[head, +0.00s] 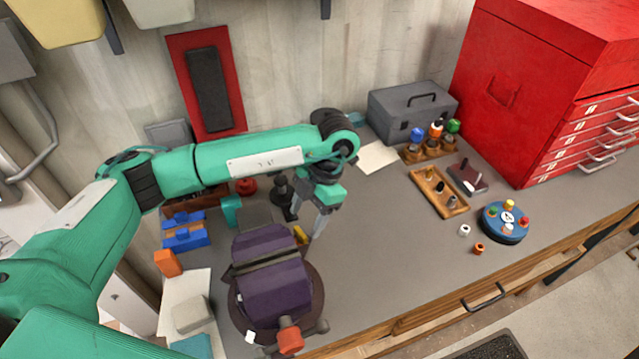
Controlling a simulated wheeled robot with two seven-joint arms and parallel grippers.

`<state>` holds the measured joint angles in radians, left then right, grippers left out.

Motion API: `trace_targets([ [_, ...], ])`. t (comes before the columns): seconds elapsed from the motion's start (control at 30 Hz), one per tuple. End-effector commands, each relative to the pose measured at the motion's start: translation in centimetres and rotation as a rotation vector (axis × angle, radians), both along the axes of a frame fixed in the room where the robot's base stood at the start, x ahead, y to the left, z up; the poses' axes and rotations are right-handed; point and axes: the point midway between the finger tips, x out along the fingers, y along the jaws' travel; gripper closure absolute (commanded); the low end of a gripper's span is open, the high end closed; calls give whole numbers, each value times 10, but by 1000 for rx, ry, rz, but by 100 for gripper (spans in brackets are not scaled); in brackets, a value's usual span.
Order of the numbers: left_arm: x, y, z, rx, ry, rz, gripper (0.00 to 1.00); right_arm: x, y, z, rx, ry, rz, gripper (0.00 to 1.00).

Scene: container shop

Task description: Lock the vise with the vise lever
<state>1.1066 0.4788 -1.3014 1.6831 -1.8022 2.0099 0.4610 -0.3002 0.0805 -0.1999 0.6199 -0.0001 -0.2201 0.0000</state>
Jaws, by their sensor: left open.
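The purple vise (270,278) stands on a dark round base on the grey workbench, low in the middle of the head view. Its lever (319,328) shows at the vise's near end, by an orange-red hub (290,338), with a pale end piece at its left. My left gripper (309,224) points down just behind and right of the vise's far end, open and apart from the lever. A small yellow piece (300,235) shows beside its fingers; whether they touch it I cannot tell. My right gripper is out of view.
Blue blocks (185,237) and an orange block (168,263) lie left of the vise. A grey toolbox (412,110), a wooden tray (439,192) and a round blue holder (504,222) stand to the right.

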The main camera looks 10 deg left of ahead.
Motion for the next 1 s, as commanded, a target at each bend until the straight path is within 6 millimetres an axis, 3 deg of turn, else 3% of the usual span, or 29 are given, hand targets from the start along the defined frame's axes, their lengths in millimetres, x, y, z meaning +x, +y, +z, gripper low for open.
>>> trace_targets([
  [0.6, 25, -22, 78, 1, -2, 0, 38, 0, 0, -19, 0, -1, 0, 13],
  [1.0, 28, -25, 90, 1, 1, 0, 38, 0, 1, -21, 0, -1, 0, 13],
])
